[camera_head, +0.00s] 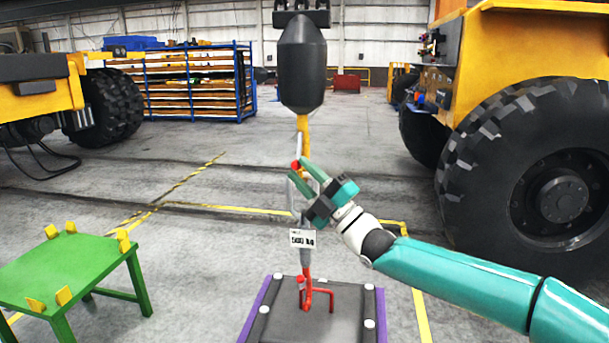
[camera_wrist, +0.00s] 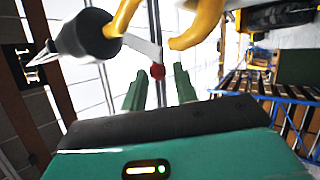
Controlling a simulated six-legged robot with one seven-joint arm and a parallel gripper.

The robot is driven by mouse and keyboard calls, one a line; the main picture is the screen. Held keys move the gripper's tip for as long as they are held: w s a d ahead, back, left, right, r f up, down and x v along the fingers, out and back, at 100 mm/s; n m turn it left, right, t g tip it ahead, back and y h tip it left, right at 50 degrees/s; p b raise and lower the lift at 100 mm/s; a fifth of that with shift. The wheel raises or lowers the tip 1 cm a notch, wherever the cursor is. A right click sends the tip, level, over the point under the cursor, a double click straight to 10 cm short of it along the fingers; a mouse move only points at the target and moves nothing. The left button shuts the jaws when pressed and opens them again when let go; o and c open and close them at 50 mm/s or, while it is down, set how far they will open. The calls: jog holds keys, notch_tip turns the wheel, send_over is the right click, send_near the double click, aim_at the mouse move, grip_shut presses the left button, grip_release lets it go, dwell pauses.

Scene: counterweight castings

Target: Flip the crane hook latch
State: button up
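A dark crane block (camera_head: 302,65) hangs upright in the head view, with a yellow hook (camera_head: 304,128) below it. In the wrist view, the hook (camera_wrist: 203,24) curves at the top. The pale grey latch (camera_wrist: 142,45) reaches across the hook's mouth in that view. A red knob (camera_wrist: 157,71) sits at the latch's lower end; it also shows in the head view (camera_head: 295,165). My gripper (camera_head: 299,170) is open at the hook. In the wrist view, the gripper (camera_wrist: 159,76) has the knob between and just beyond its fingertips; contact cannot be told.
Below hangs a grey link with a 500 kg tag (camera_head: 302,239), above a red shackle (camera_head: 316,295) on a dark plate (camera_head: 345,308) with purple edges. A green table (camera_head: 75,268) stands at left. Large wheeled vehicles flank the scene; the floor between is open.

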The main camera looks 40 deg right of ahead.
jog(key=v, duration=1.3)
jog(key=shift+s, duration=0.4)
jog(key=shift+f, duration=0.1)
